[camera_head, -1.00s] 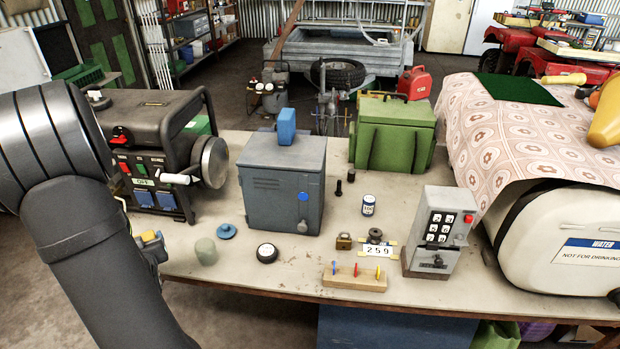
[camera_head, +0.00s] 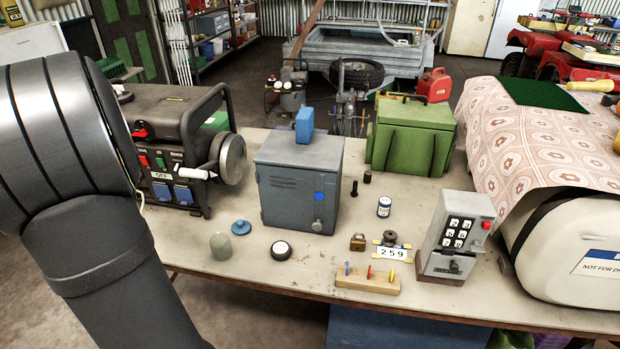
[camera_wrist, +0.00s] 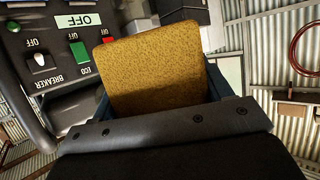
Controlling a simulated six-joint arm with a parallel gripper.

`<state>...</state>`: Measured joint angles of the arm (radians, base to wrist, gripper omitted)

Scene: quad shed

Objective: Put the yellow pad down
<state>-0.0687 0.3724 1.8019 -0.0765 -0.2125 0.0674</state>
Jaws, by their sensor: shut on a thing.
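The yellow pad (camera_wrist: 155,70) is a flat, speckled mustard-yellow block and fills the middle of the wrist view. My gripper (camera_wrist: 157,96) is shut on it, with a dark finger showing at each side of its lower part. The pad's lower end is hidden behind the gripper body. Behind it in the wrist view is the generator panel (camera_wrist: 75,45), with its OFF label and switches. In the head view my arm covers the left side, and the gripper and pad are hidden behind it.
The generator (camera_head: 180,135) stands at the table's left end.

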